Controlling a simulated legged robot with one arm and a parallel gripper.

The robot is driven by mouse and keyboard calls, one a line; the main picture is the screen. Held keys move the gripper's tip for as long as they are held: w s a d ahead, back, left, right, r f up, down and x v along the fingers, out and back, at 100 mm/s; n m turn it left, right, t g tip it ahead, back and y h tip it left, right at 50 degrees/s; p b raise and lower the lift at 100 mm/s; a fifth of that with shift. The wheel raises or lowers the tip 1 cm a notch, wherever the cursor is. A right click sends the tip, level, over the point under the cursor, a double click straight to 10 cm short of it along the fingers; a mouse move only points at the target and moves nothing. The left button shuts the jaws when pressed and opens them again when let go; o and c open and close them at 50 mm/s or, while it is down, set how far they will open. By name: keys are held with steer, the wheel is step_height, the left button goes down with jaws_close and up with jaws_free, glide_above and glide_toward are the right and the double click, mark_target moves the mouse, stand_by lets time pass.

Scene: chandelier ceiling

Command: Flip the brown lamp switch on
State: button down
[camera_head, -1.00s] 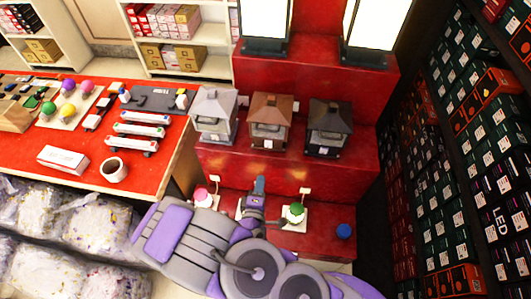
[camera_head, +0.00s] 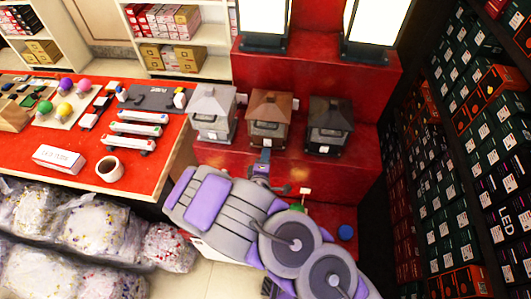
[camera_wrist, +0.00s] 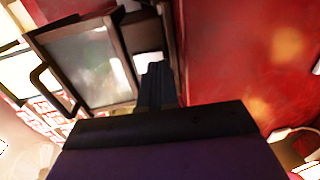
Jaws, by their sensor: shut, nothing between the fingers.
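The brown lamp (camera_head: 269,120) stands upright on a red step, between a grey-white lamp (camera_head: 212,113) and a black lamp (camera_head: 328,126). My gripper (camera_head: 263,157) is shut and empty, pointing at the brown lamp's lower front. In the wrist view, its closed fingers (camera_wrist: 156,84) lie beside a dark-framed lamp with a glass panel (camera_wrist: 88,62), close to a small white square (camera_wrist: 148,60) near the tips. I cannot tell whether that square is a label or the switch, or whether the fingers touch it.
Two lit lamps (camera_head: 375,26) stand on the upper red step (camera_head: 315,75). Boxed shelves (camera_head: 475,160) line the right. A blue bulb (camera_head: 345,232) sits lower right.

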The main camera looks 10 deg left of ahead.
steer(key=shift+w+a+f, duration=0.15)
steer(key=shift+w+a, duration=0.05)
steer(key=shift+w, duration=0.75)
steer(key=shift+w+f, duration=0.1)
steer(key=shift+s, duration=0.5)
steer(key=s+r+p, duration=0.1)
steer(key=s+p, duration=0.2)
steer(key=s, duration=1.3)
steer(key=shift+s+d+r, duration=0.15)
steer(key=shift+d+r, duration=0.2)
steer(key=shift+d, duration=0.1)
